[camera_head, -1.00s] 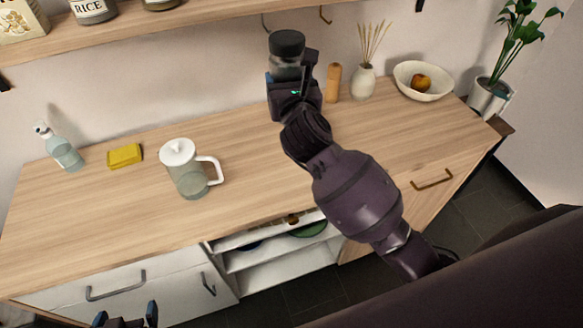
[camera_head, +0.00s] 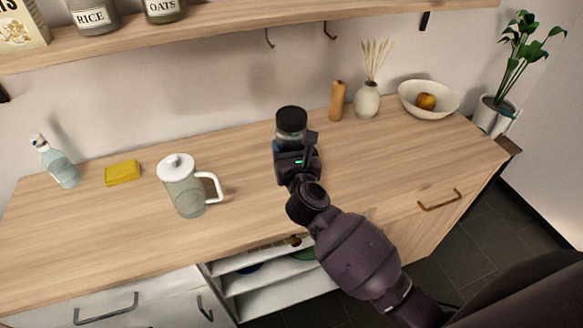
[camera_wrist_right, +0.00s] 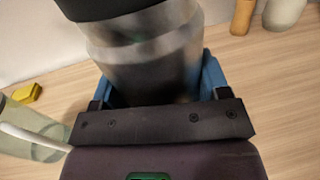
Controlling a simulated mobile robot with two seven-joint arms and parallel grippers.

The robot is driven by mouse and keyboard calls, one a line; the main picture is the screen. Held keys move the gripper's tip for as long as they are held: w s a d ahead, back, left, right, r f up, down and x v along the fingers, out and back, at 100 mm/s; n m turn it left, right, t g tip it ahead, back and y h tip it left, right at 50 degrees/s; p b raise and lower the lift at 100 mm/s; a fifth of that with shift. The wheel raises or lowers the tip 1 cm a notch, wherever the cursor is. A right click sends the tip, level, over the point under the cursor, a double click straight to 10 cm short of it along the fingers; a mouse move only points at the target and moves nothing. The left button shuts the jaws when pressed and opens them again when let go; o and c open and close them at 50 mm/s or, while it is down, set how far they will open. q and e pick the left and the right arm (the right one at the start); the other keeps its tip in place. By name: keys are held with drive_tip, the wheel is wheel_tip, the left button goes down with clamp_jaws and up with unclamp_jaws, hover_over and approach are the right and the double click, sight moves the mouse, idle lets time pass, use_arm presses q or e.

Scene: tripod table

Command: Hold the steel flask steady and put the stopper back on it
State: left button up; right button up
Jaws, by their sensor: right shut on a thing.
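The steel flask (camera_head: 291,145) is upright in my right gripper (camera_head: 295,155), above or on the counter; its base is hidden by the gripper. It has a black top (camera_head: 291,120), which I cannot tell apart as stopper or fixed cap. In the right wrist view the flask's grey metal body (camera_wrist_right: 145,50) fills the space between the blue-edged fingers (camera_wrist_right: 160,85), with the black part (camera_wrist_right: 105,8) above it. The right gripper is shut on the flask. No separate stopper shows. My left gripper is not in view.
A glass pitcher (camera_head: 187,190) with a white lid stands left of the flask. A yellow sponge (camera_head: 122,173) and spray bottle (camera_head: 57,165) are farther left. A wooden mill (camera_head: 337,102), a reed vase (camera_head: 367,100) and a fruit bowl (camera_head: 413,90) stand behind right. A shelf (camera_head: 210,42) hangs above.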

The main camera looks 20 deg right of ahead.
drive_tip(key=shift+f, duration=0.7)
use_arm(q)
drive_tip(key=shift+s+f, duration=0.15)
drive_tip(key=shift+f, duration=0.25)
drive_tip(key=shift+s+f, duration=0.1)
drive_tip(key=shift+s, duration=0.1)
use_arm(e)
drive_tip(key=shift+f+b, duration=0.3)
drive_tip(key=shift+f, duration=0.15)
wheel_tip(320, 180, down, 3)
drive_tip(key=shift+f+b, duration=0.15)
drive_tip(key=shift+b, duration=0.45)
drive_tip(key=shift+f, duration=0.1)
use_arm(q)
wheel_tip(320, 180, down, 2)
